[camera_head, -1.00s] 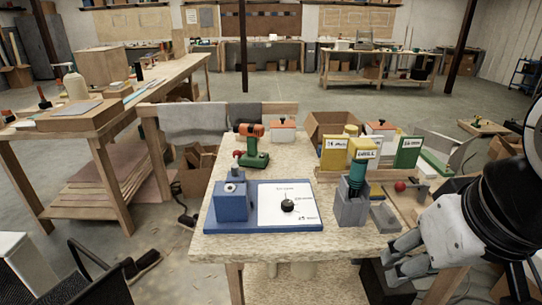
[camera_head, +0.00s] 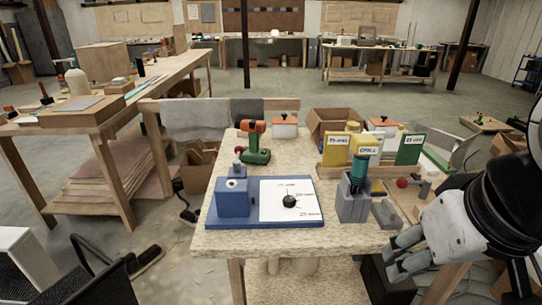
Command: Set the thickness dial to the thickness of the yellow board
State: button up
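The thickness dial is a small black knob (camera_head: 289,201) on a white plate (camera_head: 270,209), fixed to a blue base with a blue block (camera_head: 232,196) at its left. Small printed marks surround the knob; I cannot read them or the pointer's direction surely. The yellow board (camera_head: 336,151) stands upright at the back right of the table, with a white label near its top, too small to read surely. My gripper (camera_head: 389,263) is at the lower right, beside the table's front right corner, well apart from the dial. Its fingers are spread and empty.
A grey block holding a teal tool (camera_head: 358,172) stands right of the dial, with another yellow panel behind it. A green board (camera_head: 409,149) stands farther right. A green and orange drill (camera_head: 255,145) stands behind the dial. The table's front strip (camera_head: 280,242) is clear.

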aim_at(289, 202)
jog(key=i+l+u, duration=0.6)
jog(key=i+l, duration=0.05)
jog(key=i, duration=0.1)
